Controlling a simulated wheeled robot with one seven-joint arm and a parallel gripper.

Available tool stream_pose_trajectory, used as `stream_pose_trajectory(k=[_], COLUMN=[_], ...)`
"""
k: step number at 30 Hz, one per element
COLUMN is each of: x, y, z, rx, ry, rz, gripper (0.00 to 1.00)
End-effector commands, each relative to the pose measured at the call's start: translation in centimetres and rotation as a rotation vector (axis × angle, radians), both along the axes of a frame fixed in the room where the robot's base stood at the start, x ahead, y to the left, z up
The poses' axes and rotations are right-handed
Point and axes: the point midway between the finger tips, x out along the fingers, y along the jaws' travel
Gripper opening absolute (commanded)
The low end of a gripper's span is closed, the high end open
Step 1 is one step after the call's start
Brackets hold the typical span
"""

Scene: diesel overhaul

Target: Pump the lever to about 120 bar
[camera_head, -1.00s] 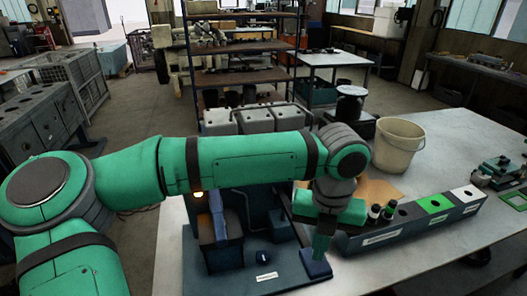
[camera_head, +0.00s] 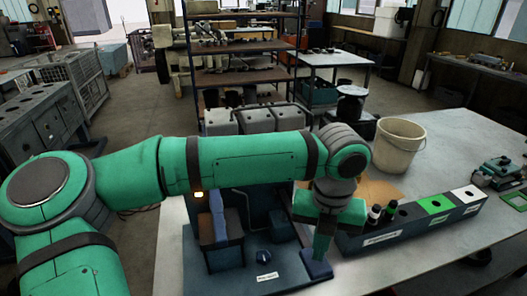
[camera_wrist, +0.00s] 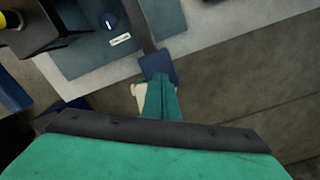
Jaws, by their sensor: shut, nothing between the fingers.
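The pump rig (camera_head: 225,258) is a dark blue bench unit with a base plate, a small knob (camera_head: 263,257) and a white label. Its lever ends in a dark blue square pad (camera_head: 317,268) at the plate's right edge. In the wrist view the pad (camera_wrist: 157,65) sits at the end of a dark bar (camera_wrist: 140,27). My gripper (camera_head: 322,250) is shut with nothing in it and points down at the pad. Its tips meet the pad in the picture; I cannot tell whether they touch. No readable pressure gauge shows; my arm hides part of the rig.
A long dark holder (camera_head: 408,222) with bottles and green and white sections lies right of my gripper. A cream bucket (camera_head: 398,150) stands behind it. The grey bench top (camera_head: 440,135) is clear at the back right. A shelf rack (camera_head: 240,78) stands behind.

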Motion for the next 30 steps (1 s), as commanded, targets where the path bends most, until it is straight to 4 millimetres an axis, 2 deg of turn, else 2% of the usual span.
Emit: stream_pose_trajectory(k=[11, 30], x=[0.0, 0.1], y=[0.0, 0.0], z=[-0.1, -1.4], rx=[0.000, 0.001], ry=[0.000, 0.000], rz=[0.000, 0.000], gripper=[0.00, 0.00])
